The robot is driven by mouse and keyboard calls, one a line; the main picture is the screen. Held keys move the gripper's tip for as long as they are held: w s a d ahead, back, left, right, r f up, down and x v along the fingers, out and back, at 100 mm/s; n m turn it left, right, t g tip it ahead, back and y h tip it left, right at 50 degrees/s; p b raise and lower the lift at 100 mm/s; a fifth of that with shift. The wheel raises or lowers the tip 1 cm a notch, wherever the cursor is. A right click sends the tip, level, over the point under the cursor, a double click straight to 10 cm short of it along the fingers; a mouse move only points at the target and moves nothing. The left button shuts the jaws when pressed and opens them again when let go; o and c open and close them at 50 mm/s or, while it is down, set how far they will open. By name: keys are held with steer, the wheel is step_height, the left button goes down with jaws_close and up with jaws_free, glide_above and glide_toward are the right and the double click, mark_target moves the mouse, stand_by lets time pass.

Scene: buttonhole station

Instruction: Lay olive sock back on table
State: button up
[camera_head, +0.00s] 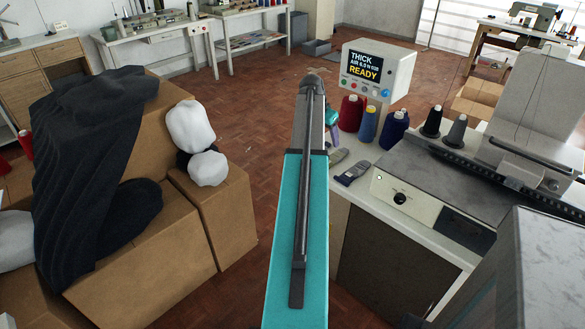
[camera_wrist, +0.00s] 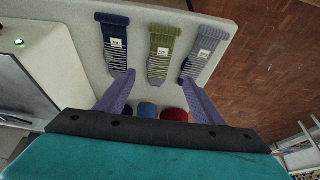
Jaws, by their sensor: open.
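The olive sock (camera_wrist: 161,52) lies flat on the white table (camera_wrist: 133,70) in the wrist view, with a white label and a striped lower part. It lies between a navy sock (camera_wrist: 114,45) and a grey-blue sock (camera_wrist: 202,50), apart from both. My gripper (camera_wrist: 158,78) is open and empty above the table. Its two purple fingers point toward the row of socks, with the olive sock's lower end in line with the gap between them.
Red, blue and navy thread cones (camera_head: 368,124) stand on the table beside a control box (camera_head: 376,70) reading "THICK" and "READY". A machine (camera_head: 400,197) stands to the right. Cardboard boxes (camera_head: 176,238) with dark cloth (camera_head: 82,165) stand at left. Wooden floor lies open behind.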

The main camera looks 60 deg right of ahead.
steer(key=w+a+f+n+y, duration=0.2)
steer(key=w+a+f+n, duration=0.3)
steer(key=w+a+f, duration=1)
steer(key=w+a+f+n+y, duration=0.1)
steer(key=w+a+f+n, duration=0.15)
steer(key=a+f, duration=0.65)
steer(key=w+a+f+n, duration=0.25)
steer(key=a+f, duration=0.35)
steer(key=a, duration=0.8)
steer(key=s+a+f+n+g, duration=0.1)
steer(key=s+a+f+n, duration=0.25)
steer(key=a, duration=0.65)
steer(key=s+a+f+n+g+y, duration=0.15)
steer(key=s+a+f, duration=0.3)
steer(key=a, duration=0.45)
steer(key=s+a+f+n, duration=0.3)
steer(key=s+a+f, duration=0.15)
steer(key=a, duration=0.55)
steer(key=s+a+f+n+g, duration=0.2)
steer(key=s+a+f+n, duration=0.1)
steer(key=s+a, duration=0.4)
steer(key=s, duration=0.2)
steer(key=shift+s+a+f, duration=0.3)
steer(key=shift+a+f, duration=0.05)
steer(key=shift+f, duration=0.05)
